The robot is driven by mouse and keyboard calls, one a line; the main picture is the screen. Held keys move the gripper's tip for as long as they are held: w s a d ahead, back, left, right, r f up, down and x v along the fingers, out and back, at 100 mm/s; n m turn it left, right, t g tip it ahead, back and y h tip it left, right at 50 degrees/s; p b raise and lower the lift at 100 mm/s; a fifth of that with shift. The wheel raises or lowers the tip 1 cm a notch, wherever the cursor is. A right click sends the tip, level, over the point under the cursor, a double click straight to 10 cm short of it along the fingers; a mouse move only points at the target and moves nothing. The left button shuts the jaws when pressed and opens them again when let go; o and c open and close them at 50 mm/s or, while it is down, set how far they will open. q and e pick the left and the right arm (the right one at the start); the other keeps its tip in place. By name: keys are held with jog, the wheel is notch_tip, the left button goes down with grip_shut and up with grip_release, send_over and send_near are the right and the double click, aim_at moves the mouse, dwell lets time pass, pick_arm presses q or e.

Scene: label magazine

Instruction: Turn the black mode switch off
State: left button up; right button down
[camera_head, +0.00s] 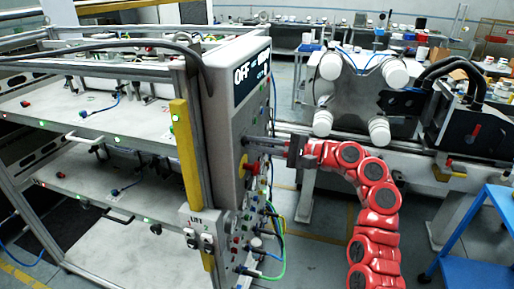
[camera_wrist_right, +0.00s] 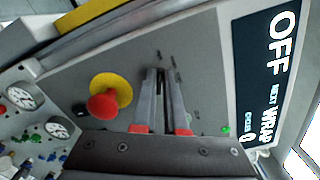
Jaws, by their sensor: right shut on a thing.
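The grey control panel (camera_head: 223,120) stands upright at the centre of the head view and fills much of the wrist view. My right gripper (camera_head: 254,143) reaches it from the right. In the wrist view the two fingers (camera_wrist_right: 160,76) are close together at the panel face, shut on a small dark part, the black mode switch. The fingers cover most of the switch, so its angle cannot be told. The display (camera_wrist_right: 270,70) beside it reads OFF in large letters. My left gripper is not in view.
A red mushroom button on a yellow disc (camera_wrist_right: 108,97) sits close beside the fingers. Gauges (camera_wrist_right: 25,95) and cable plugs lie beyond it. A blue cart (camera_head: 480,235) stands at the right of the head view.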

jog(key=shift+f+n, duration=0.1)
jog(key=shift+n, duration=0.3)
jog(key=c, duration=1)
grip_release()
jog(key=shift+o, duration=0.2)
jog(key=shift+d, duration=0.1)
jog(key=shift+s+d+b, duration=0.1)
jog(key=shift+d+b, duration=0.2)
jog(key=b+v, duration=0.3)
jog(key=v, duration=1.3)
jog(key=shift+d, duration=0.3)
jog(key=shift+s, duration=0.1)
